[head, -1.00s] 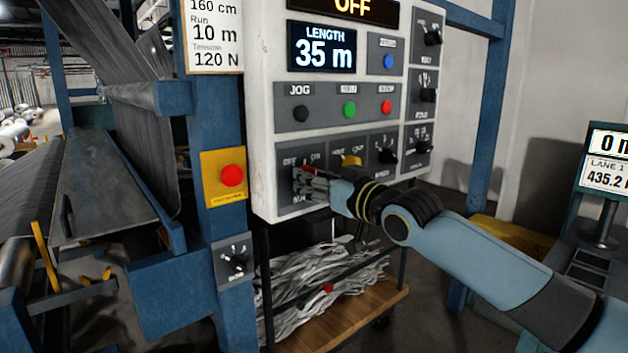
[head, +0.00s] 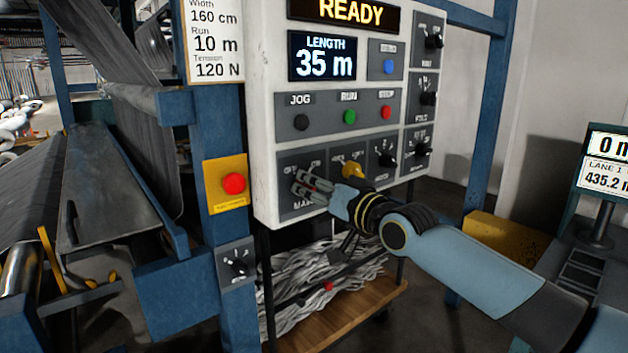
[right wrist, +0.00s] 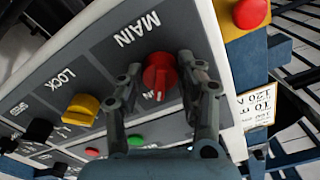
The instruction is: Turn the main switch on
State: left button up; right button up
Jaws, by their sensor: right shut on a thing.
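The main switch is a red rotary knob (right wrist: 158,74) on a dark plate marked MAIN in the right wrist view. In the head view it is mostly hidden behind the fingers, at the lower left of the white control panel (head: 262,110). My right gripper (head: 306,184) is at the knob, its fingers on either side of it and shut on it; the right wrist view shows the fingers too (right wrist: 168,84). The panel's top display (head: 350,11) reads READY. My left gripper is not in view.
A yellow LOCK knob (head: 352,168) sits just right of the main switch. Black, green and red buttons are above. A red button on a yellow plate (head: 233,184) is on the blue post to the left. Grey strips (head: 320,282) lie under the panel.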

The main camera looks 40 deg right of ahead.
aim_at(303, 133)
jog(key=shift+m+p, duration=0.4)
jog(key=shift+m, duration=0.7)
jog(key=o, duration=1.1)
jog(key=shift+o, duration=0.2)
notch_tip(303, 133, up, 10)
